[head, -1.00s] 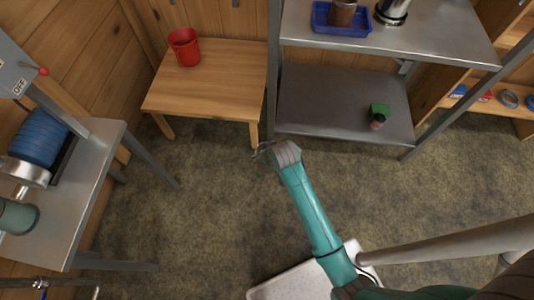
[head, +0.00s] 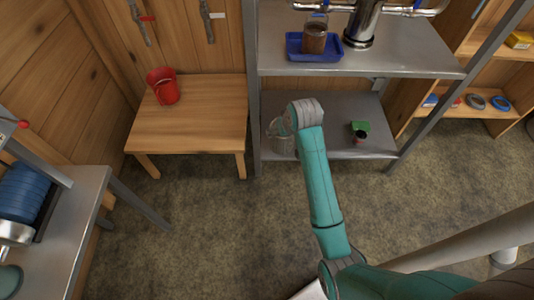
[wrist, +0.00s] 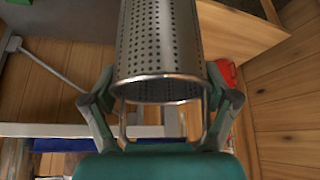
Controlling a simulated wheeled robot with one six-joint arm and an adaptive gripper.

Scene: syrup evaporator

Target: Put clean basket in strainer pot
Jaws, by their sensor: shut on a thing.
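A perforated metal basket (wrist: 160,45) fills the upper middle of the wrist view, its round rim towards me. My gripper (wrist: 160,105) has one finger on each side of the basket and is shut on it. In the head view the basket (head: 279,138) shows small and grey beside the end of my arm, in front of the lower shelf; the fingers are hard to make out there. A shiny metal pot with pipes (head: 362,25), which looks like the strainer pot, stands on the upper shelf. Its top is cut off by the picture edge.
A blue tray (head: 293,50) with a brown-filled container (head: 315,38) sits left of the pot on the metal upper shelf (head: 415,62). A green-topped item (head: 360,129) lies on the lower shelf. A red bucket (head: 163,86) stands on the wooden table (head: 190,120). The floor between is clear.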

